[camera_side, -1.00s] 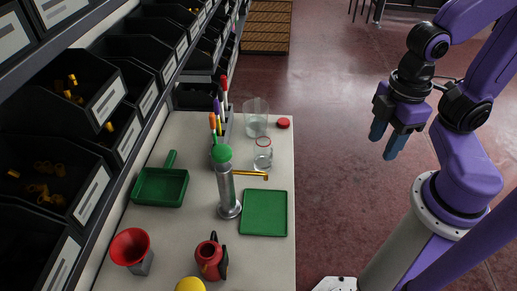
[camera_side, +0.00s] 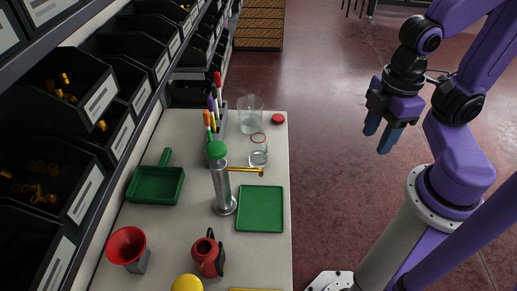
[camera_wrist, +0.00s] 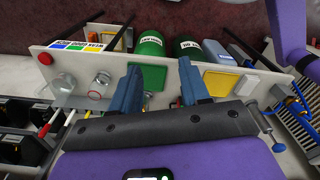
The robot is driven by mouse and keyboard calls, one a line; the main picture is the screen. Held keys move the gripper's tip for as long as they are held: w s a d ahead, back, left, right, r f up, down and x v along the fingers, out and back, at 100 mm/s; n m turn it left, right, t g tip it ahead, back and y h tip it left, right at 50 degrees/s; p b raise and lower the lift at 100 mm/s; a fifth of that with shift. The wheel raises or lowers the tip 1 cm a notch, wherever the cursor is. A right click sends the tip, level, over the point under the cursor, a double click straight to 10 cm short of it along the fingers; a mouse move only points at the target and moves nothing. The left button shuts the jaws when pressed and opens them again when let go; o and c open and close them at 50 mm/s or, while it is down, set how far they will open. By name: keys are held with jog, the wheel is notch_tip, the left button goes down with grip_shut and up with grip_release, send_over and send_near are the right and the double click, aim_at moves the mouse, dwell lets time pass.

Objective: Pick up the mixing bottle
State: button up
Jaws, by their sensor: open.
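The likely mixing bottle is a tall grey cylinder with a round green top (camera_side: 222,185), standing upright on the table; I cannot be sure of its identity. A red jug-like item with a dark handle (camera_side: 207,258) stands nearer the front. My gripper (camera_side: 377,142) is open and empty, well to the right of the table and pointing down, far from both. In the wrist view my two blue fingers (camera_wrist: 159,66) are spread apart with nothing between them. I cannot pick out the bottle there; a finger may hide it.
A green flat tray (camera_side: 260,209) lies right of the cylinder. A green scoop (camera_side: 155,186), a red funnel (camera_side: 127,246), a yellow round item (camera_side: 187,284), a glass jar (camera_side: 258,155) and a beaker (camera_side: 250,120) stand around. Shelf bins (camera_side: 70,85) line the left. Air between gripper and table is clear.

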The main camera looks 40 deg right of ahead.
jog(key=o, duration=0.5)
jog(key=shift+o, duration=0.2)
